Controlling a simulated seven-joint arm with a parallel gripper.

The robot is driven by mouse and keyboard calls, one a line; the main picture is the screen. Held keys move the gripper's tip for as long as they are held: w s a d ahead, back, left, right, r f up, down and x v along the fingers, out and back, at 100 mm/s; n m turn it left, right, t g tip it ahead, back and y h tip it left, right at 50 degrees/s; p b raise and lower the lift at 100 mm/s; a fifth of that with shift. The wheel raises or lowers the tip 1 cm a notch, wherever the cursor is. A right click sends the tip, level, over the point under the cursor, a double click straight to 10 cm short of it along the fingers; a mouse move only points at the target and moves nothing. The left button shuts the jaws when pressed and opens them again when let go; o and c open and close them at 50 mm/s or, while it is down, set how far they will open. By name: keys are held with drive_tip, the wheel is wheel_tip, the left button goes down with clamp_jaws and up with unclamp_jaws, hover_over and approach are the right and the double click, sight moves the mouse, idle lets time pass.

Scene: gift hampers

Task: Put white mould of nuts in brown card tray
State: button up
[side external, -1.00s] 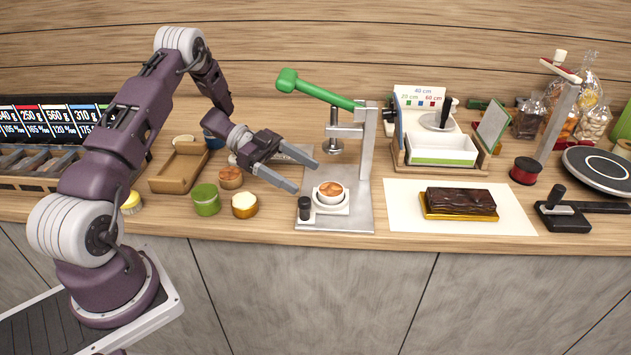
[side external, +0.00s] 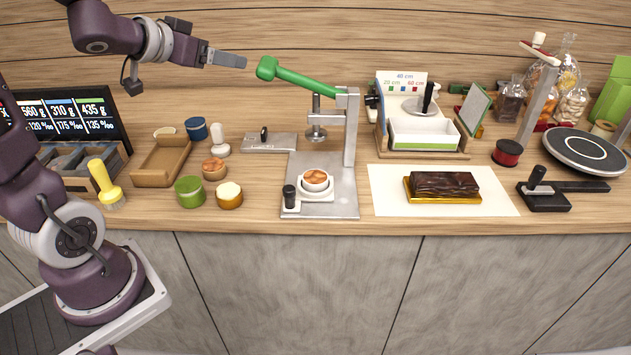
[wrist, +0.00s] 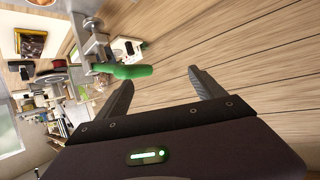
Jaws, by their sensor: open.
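The white mould of nuts (side external: 315,180) is a small white cup with orange-brown nuts on top. It stands upright on a white square plate on the base of the metal press (side external: 345,190), below the press's round pad. The brown card tray (side external: 160,172) lies open on the counter at the left and looks empty. My gripper (side external: 242,60) is high above the counter, left of the press's green handle (side external: 310,83). It points right, well away from mould and tray. In the wrist view its fingers (wrist: 163,92) are apart with nothing between them.
A green pot (side external: 189,192), a nut-topped pot (side external: 214,169) and a cream-topped pot (side external: 229,195) stand between tray and press. A yellow brush (side external: 106,185) is left of them. A chocolate slab (side external: 444,184) lies on white paper to the right.

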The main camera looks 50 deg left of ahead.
drive_tip(key=s+d+f+m+g+h, duration=0.15)
drive_tip(key=s+d+g, duration=0.25)
drive_tip(key=s+d, duration=0.65)
drive_tip(key=s+d+f+m+g+h, duration=0.1)
drive_tip(key=s+d+f+g+h, duration=0.15)
drive_tip(key=s+d, duration=0.8)
drive_tip(key=n+g, duration=0.2)
drive_tip(key=g, duration=0.4)
hover_over(314, 177)
drive_tip(key=f, duration=1.2)
drive_tip(key=shift+a+f, duration=0.3)
drive_tip(key=shift+f, duration=0.1)
drive_tip(key=f, duration=0.7)
drive_tip(key=shift+d, duration=0.4)
